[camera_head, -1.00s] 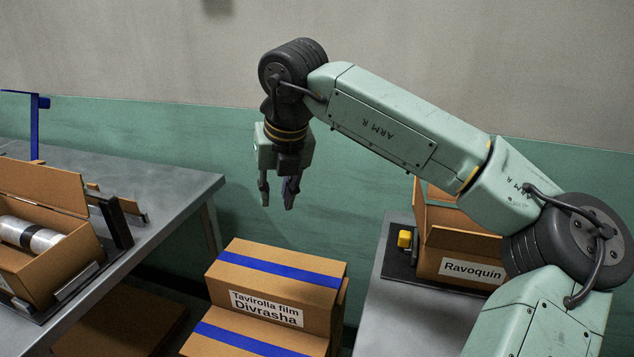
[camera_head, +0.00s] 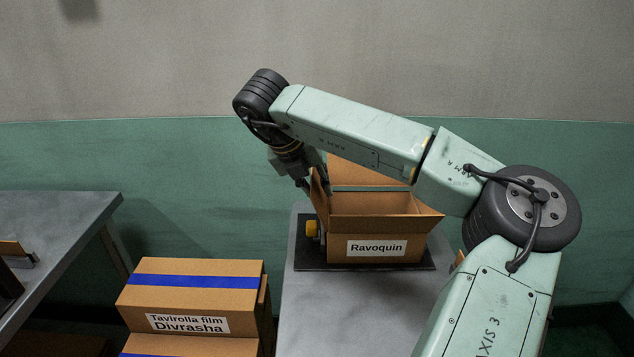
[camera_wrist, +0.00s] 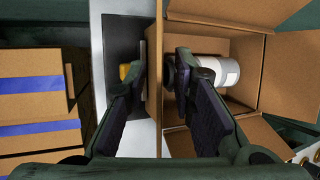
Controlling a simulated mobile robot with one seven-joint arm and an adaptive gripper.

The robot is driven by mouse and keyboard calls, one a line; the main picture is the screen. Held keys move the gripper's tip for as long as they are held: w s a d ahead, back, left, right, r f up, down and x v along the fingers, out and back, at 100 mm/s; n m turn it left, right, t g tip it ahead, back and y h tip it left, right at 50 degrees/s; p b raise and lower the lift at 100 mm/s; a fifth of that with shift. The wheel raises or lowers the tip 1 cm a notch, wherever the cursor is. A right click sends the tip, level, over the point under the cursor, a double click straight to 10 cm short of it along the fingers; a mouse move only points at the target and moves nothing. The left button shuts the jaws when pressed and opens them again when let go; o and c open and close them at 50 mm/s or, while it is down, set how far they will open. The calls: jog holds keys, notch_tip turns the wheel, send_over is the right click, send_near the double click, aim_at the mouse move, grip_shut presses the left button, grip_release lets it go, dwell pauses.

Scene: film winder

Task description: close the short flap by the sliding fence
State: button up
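The open cardboard box labelled Ravoquin (camera_head: 375,230) stands on a dark base plate. Its left short flap (camera_head: 318,195) stands up beside the sliding fence with its yellow knob (camera_head: 312,229). In the wrist view the flap shows nearly edge-on (camera_wrist: 154,85), and the yellow knob (camera_wrist: 125,72) lies to its left. My gripper (camera_head: 308,178) is at the flap's upper edge. In the wrist view my gripper (camera_wrist: 160,68) is open, one finger on each side of the flap. I cannot tell whether either finger touches it. A white roll (camera_wrist: 220,70) lies inside the box.
The box's other flaps stand open, including the far one (camera_head: 375,172). Stacked boxes labelled Tavirolla film Divrasha (camera_head: 190,280) stand left of the grey table (camera_head: 345,300). Another grey table (camera_head: 60,225) is at the far left. The table front before the box is clear.

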jog(key=shift+w+d+f, duration=0.2)
jog(key=shift+w+f, duration=0.05)
jog(key=shift+f, duration=0.4)
jog(key=shift+c, duration=0.5)
grip_shut()
